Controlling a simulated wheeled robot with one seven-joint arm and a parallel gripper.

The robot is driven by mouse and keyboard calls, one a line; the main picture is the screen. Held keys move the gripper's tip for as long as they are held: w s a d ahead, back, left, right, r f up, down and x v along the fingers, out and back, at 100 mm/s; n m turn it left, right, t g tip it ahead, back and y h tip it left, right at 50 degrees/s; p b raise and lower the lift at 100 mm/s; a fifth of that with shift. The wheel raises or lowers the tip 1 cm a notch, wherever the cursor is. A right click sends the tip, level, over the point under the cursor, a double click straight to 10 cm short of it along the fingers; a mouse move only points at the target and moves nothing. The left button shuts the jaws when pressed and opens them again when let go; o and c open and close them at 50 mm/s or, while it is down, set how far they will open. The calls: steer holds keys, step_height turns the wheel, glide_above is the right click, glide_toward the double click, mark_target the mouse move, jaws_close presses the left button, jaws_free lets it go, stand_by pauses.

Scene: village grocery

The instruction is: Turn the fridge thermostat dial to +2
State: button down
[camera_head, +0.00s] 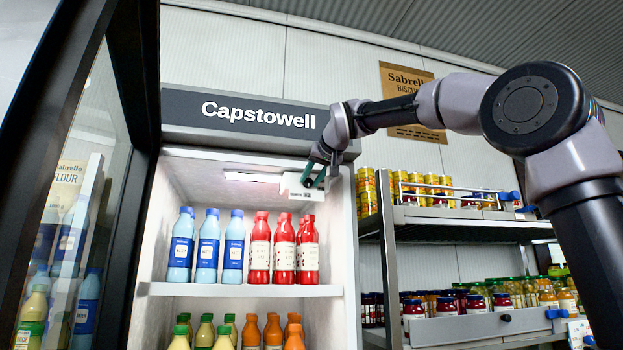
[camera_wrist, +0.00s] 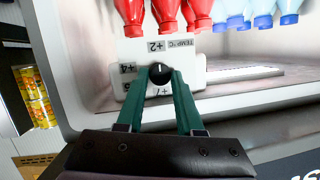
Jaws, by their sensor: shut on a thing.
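The thermostat is a white panel (camera_head: 296,187) under the fridge's top, at the upper right inside the compartment. In the wrist view the panel (camera_wrist: 130,52) appears upside down, with "TEMP °C", "+2" and "+4" readable and other marks partly hidden by my fingers. Its round black dial (camera_wrist: 160,75) has a short pale mark that points toward the picture's top, roughly at "+2". My gripper (camera_wrist: 160,78) has its teal fingers on either side of the dial, shut on it. In the head view my gripper (camera_head: 314,178) is at the panel and largely covers the dial.
The fridge door (camera_head: 85,180) stands open at the left. Blue bottles (camera_head: 207,246) and red bottles (camera_head: 283,250) stand on the shelf (camera_head: 240,290) below the panel. Shelves of jars and cans (camera_head: 440,225) stand at the right, beside my arm.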

stand_by(0.4)
steer(key=c, duration=0.8)
jaws_free()
steer(key=shift+c, duration=0.2)
steer(key=v, duration=1)
steer(key=shift+s, duration=0.4)
steer(key=shift+d+r, duration=0.1)
